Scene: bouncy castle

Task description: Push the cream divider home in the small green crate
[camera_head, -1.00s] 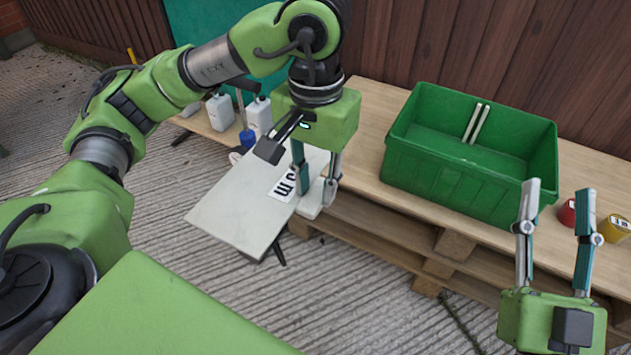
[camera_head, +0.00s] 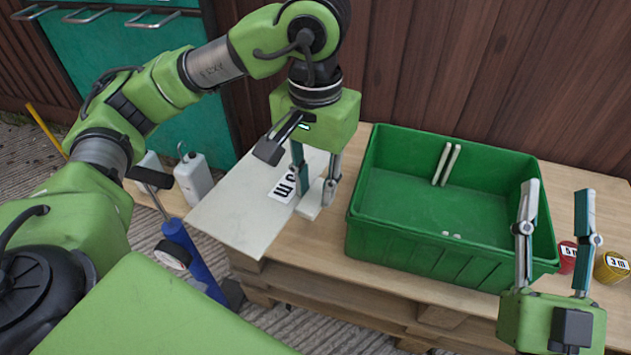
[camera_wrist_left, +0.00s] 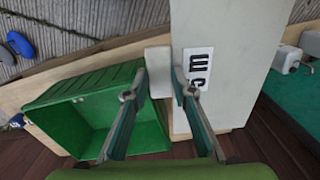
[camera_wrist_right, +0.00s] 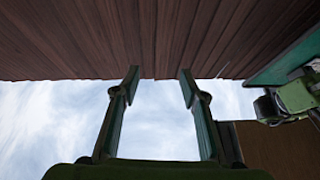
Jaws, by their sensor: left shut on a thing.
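The cream divider (camera_head: 240,208) is a flat panel with a black-and-white label. My left gripper (camera_head: 312,192) is shut on its raised cream grip strip, which shows between the fingers in the left wrist view (camera_wrist_left: 158,75). The divider is left of the small green crate (camera_head: 365,235), outside it. The crate stands on the bench, with a pair of pale upright rails (camera_head: 445,163) on its far inner wall and two small pale pieces near its front wall. My right gripper (camera_head: 556,215) is open and empty, in front of the crate's right end.
A red tin (camera_head: 567,257) and a yellow tin (camera_head: 611,267) stand right of the crate. White bottles (camera_head: 194,178) and a blue cylinder (camera_head: 190,255) are at left. A wooden wall (camera_head: 440,60) rises behind the bench (camera_head: 330,260). The crate's interior looks otherwise empty.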

